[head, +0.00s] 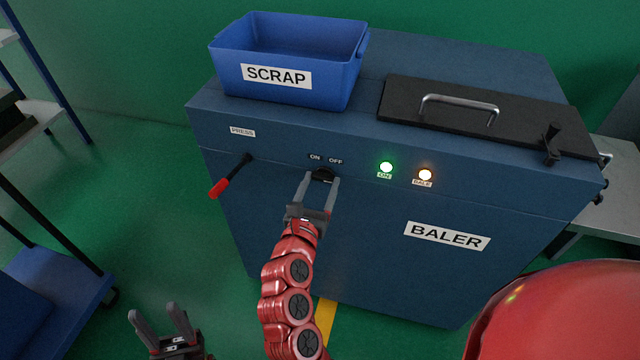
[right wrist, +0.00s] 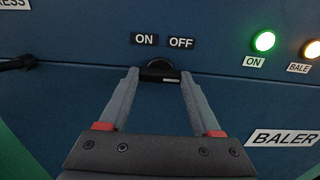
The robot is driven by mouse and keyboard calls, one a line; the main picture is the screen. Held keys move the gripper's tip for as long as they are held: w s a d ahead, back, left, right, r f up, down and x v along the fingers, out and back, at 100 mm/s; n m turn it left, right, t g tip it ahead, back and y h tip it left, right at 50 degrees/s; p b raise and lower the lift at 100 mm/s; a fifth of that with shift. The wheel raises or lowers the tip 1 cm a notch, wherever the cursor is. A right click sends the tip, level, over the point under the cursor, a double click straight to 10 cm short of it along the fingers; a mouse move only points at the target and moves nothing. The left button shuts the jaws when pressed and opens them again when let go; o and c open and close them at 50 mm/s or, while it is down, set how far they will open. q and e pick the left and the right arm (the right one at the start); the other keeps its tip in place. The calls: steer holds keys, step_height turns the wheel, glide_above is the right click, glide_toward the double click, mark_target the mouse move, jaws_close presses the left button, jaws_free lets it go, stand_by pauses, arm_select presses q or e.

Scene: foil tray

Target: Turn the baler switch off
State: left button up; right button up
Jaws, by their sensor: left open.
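The baler switch (head: 321,174) is a black rotary knob on the front of the blue baler (head: 340,225), below the ON and OFF labels. In the right wrist view the knob (right wrist: 160,72) shows a bar lying about level, with a pale mark on its right part. My right gripper (head: 321,181) is open, with one fingertip on each side of the knob; I cannot tell whether they touch it. Its fingers also show in the right wrist view (right wrist: 160,76). The green ON light (head: 386,168) is lit. My left gripper (head: 160,318) is open and empty, low at left.
A red-handled press lever (head: 231,176) sticks out left of the switch. An amber BALE light (head: 425,175) glows at right. A blue SCRAP bin (head: 290,90) and a black hatch with a handle (head: 460,108) are on top. A blue cart (head: 60,285) stands at left.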

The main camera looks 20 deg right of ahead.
steer(key=c, duration=0.7)
steer(key=shift+o, duration=0.2)
steer(key=shift+r+n+p, duration=0.15)
steer(key=shift+n+p, duration=0.75)
steer(key=shift+p, duration=0.05)
steer(key=n+p, duration=0.2)
steer(key=shift+n, duration=0.3)
steer(key=n+p, duration=0.2)
steer(key=n, duration=0.2)
steer(key=shift+p, duration=0.3)
steer(key=shift+n+p, duration=0.75)
steer(key=shift+n, duration=0.95)
steer(key=o, duration=1.4)
steer(key=shift+a+f, duration=0.1)
steer(key=shift+f, duration=0.1)
